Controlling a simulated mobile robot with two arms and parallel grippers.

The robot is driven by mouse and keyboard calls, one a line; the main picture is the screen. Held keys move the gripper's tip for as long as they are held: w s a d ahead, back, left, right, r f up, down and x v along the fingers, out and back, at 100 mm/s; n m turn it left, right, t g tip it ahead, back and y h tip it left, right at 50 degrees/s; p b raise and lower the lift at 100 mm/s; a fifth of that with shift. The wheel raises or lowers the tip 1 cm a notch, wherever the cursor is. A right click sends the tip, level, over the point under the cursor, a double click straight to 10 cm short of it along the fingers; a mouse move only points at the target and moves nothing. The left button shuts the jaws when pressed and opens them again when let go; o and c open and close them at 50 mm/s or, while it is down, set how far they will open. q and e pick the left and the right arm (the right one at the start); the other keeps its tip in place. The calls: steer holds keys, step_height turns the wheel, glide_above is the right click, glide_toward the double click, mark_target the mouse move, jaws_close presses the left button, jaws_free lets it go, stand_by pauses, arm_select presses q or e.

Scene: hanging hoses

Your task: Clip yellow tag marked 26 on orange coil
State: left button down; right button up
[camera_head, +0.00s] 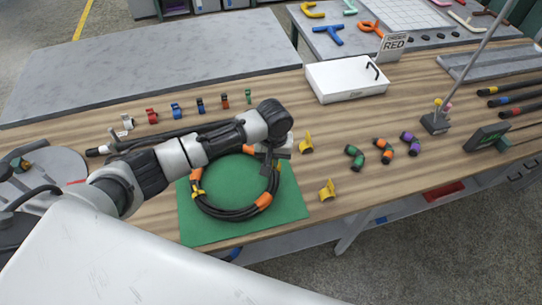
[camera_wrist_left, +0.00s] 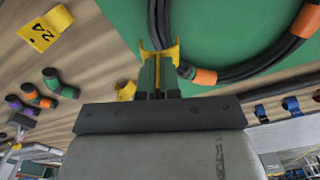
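A coil of black hose (camera_head: 225,213) with several orange bands (camera_head: 264,201) lies on a green mat (camera_head: 230,232). My left gripper (camera_head: 267,164) is over the coil's right side. In the left wrist view its fingers (camera_wrist_left: 158,75) are shut on a yellow tag (camera_wrist_left: 176,54), whose prongs are at the black hose; its number is hidden, and I cannot tell whether it is fully seated. Another yellow tag (camera_head: 197,191) sits on the coil's left side. Two loose yellow tags (camera_head: 306,143) (camera_head: 327,190) stand right of the mat; one shows a number like 24 in the left wrist view (camera_wrist_left: 45,30). My right gripper is not in view.
Green, orange and purple elbow pieces (camera_head: 384,150) lie to the right. A white tray (camera_head: 345,83) and a sign reading RED (camera_head: 393,45) stand behind. Small coloured clips (camera_head: 200,104) line the back left. Bare wood is free around the loose tags.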

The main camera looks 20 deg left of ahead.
arm_select(q)
steer(key=shift+r+p, duration=0.15)
steer(key=shift+p, duration=0.6)
steer(key=shift+s+f, duration=0.1)
steer(key=shift+f, duration=0.35)
steer(key=shift+f+b, duration=0.5)
steer(key=shift+f, duration=1.05)
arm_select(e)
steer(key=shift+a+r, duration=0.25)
arm_select(q)
steer(key=shift+f, duration=0.1)
steer(key=shift+p, duration=0.45)
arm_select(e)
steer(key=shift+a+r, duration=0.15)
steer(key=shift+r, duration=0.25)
arm_select(q)
steer(key=shift+f, duration=0.2)
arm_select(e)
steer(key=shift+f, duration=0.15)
arm_select(q)
steer(key=shift+f+b, duration=0.6)
steer(key=shift+f, duration=0.35)
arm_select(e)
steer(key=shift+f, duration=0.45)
